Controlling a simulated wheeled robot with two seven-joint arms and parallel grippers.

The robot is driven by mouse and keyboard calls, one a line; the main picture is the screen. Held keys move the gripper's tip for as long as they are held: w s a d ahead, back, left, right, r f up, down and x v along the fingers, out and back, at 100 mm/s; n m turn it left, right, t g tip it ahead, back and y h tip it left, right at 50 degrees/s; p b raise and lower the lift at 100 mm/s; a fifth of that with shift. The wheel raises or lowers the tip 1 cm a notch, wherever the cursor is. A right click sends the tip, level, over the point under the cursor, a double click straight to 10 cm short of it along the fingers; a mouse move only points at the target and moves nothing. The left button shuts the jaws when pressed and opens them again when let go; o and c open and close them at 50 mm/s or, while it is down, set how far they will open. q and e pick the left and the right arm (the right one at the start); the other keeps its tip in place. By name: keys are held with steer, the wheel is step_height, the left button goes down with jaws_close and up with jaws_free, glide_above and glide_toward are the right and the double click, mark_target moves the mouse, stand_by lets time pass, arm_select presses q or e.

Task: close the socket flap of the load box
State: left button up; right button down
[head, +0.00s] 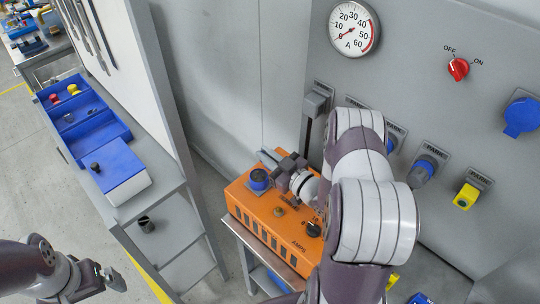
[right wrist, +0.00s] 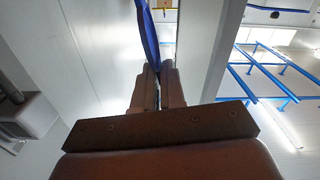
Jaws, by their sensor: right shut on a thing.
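The load box (head: 283,234) is an orange box with dark vent slots, a dial and AMPS lettering, standing on a small grey stand. Its blue round socket (head: 259,181) is on the top near the left end. My right gripper (head: 282,164) is at that end, right by the socket. In the right wrist view its fingers (right wrist: 158,88) are closed on a thin blue piece, the socket flap (right wrist: 149,38).
A grey panel (head: 430,95) with a gauge (head: 354,29), a red switch (head: 458,69) and several sockets stands behind my right arm. A grey bench (head: 150,195) with blue bins (head: 80,110) is at the left. My right arm covers the box's right end.

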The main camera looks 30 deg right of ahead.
steer(key=shift+w+r, duration=0.1)
steer(key=shift+r, duration=0.2)
steer(key=c, duration=1.6)
jaws_free()
steer(key=o, duration=0.3)
steer(key=shift+w+a, duration=0.1)
steer(key=shift+a+f, duration=0.15)
steer(key=shift+a, duration=0.05)
steer(key=shift+s+d+f, duration=0.1)
steer(key=shift+s+d, duration=0.15)
arm_select(q)
steer(key=shift+w+a+f+b, duration=0.1)
steer(key=shift+a+f+b, duration=0.05)
steer(key=shift+f+b, duration=1.3)
arm_select(e)
steer(key=v, duration=1.2)
steer(key=shift+a, duration=0.1)
steer(key=shift+c, duration=0.3)
